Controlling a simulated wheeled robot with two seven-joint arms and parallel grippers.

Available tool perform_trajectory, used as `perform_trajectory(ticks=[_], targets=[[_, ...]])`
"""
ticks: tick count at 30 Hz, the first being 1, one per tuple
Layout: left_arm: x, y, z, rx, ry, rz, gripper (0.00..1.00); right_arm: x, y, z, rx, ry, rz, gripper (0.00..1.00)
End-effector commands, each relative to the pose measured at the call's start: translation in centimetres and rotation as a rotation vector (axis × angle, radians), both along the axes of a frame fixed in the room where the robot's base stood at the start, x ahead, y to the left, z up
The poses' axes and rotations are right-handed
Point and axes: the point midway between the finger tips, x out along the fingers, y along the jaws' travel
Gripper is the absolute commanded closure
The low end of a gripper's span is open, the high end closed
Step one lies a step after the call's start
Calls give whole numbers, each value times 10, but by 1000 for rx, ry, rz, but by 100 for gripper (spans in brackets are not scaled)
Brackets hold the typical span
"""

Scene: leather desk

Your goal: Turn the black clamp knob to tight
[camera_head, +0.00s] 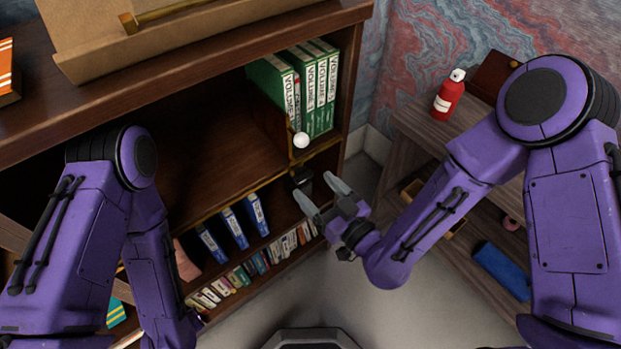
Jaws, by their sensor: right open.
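I cannot clearly make out the black clamp knob. A small dark object (301,178) stands at the right end of the lower shelf, just behind my right gripper; I cannot tell whether it is the knob. My right gripper (320,195) is open and empty, its two grey fingers pointing up and left toward the bookcase. It appears apart from the dark object. My left arm comes down at the left, and its gripper is out of view.
A wooden bookcase (190,140) holds green volumes (318,85), blue binders (233,228) and rows of small books. A white ball (301,140) sits at its shelf edge. A side table (425,130) with a red bottle (449,97) stands right. Grey floor (370,310) is open between.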

Motion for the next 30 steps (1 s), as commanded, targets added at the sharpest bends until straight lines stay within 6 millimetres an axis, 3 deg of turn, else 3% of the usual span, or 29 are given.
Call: perform_trajectory(ticks=[6, 14, 20, 30], targets=[[0, 0, 7, 0, 0, 0, 46, 22, 15, 0, 2, 1, -3, 26], [0, 0, 7, 0, 0, 0, 46, 24, 16, -1, 0, 2, -4, 26], [0, 0, 7, 0, 0, 0, 46, 24, 16, -1, 0, 2, -5, 82], [0, 0, 5, 0, 0, 0, 46, 24, 15, -1, 30, 24, -5, 82]])
